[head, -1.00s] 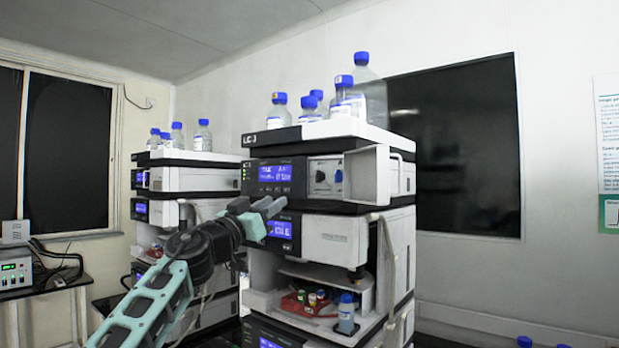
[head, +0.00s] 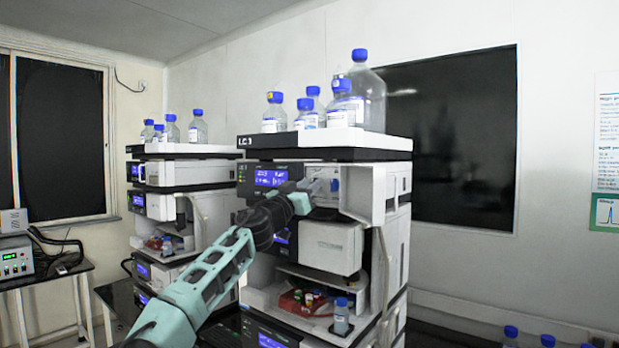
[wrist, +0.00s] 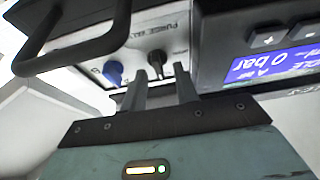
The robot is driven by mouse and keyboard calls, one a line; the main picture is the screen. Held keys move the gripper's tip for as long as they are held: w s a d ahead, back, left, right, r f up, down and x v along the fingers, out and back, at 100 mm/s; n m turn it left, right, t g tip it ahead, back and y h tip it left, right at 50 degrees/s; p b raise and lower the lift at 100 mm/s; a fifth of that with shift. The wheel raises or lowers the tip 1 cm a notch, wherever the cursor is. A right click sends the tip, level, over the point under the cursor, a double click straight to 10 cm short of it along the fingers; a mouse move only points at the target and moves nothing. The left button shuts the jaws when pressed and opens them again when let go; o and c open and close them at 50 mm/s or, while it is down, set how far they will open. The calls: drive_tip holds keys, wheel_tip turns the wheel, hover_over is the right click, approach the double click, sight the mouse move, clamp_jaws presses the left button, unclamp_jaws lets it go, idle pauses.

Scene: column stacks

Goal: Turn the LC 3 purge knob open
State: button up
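The LC 3 stack (head: 285,141) stands in the middle of the head view, its white door (head: 370,190) swung open to the right. In the wrist view the opened panel shows upside down, with a lettered label starting "PURGE", a dark knob (wrist: 156,58) and a blue knob (wrist: 114,74). The blue knob also shows in the head view (head: 334,185). My gripper (wrist: 160,71) is open in front of the panel, its fingertips on either side of the dark knob. I cannot tell whether they touch it. In the head view my gripper (head: 318,188) hides the dark knob.
Blue-capped bottles (head: 307,116) stand on top of the stack. A blue display (head: 270,178) is left of the panel. The open door's handle (wrist: 75,45) is close to my gripper. A second stack (head: 185,176) stands behind left.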

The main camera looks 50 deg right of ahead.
drive_tip(key=shift+d, duration=0.25)
clamp_jaws()
